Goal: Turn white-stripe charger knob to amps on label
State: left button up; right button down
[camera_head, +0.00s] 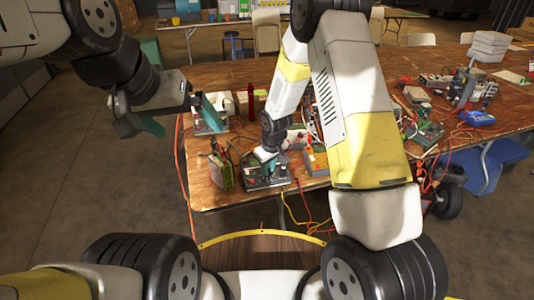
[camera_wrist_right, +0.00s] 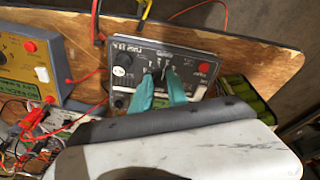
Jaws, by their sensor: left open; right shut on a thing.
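A grey charger (camera_head: 278,178) sits near the table's front edge below my right gripper (camera_head: 265,158). In the right wrist view, this charger (camera_wrist_right: 185,60) has a dark face with a black central knob (camera_wrist_right: 157,72), pale scale marks, a red terminal and a white round part. The teal fingers of my right gripper (camera_wrist_right: 161,82) are shut on the knob, one on each side. The fingers partly hide the dial, so I cannot read the setting. I cannot make out a white stripe for certain.
An olive-yellow charger (camera_wrist_right: 30,65) stands beside the gripped one. A green box-like object (camera_head: 222,172) stands on its other side. Another charger (camera_head: 210,124) lies behind my left gripper. Red and yellow cables hang over the wooden table's (camera_head: 215,198) front edge. Clutter fills the right side.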

jog(key=shift+w, duration=0.1)
dwell(0.3)
jog(key=c, duration=1.3)
grip_release()
jog(key=shift+r, duration=0.1)
jog(key=v, duration=0.7)
jog(key=shift+r, duration=0.3)
notch_tip(320, 180, up, 11)
jog(key=m+t, duration=0.1)
jog(key=m, duration=0.1)
send_over(270, 179)
jog(key=s+d, duration=0.3)
jog(key=d, duration=0.1)
jog(key=s+d+r+m+t, duration=0.1)
jog(key=s+d+r+m, duration=0.1)
jog(key=s+r, duration=0.6)
jog(key=s+d+r+m+t+y, duration=0.1)
jog(key=s+d+r, duration=0.4)
jog(key=s, duration=0.8)
notch_tip(270, 179, up, 4)
jog(key=shift+s+d+f+m+t, duration=0.15)
jog(key=shift+s+m+t, duration=0.2)
jog(key=shift+m, duration=0.55)
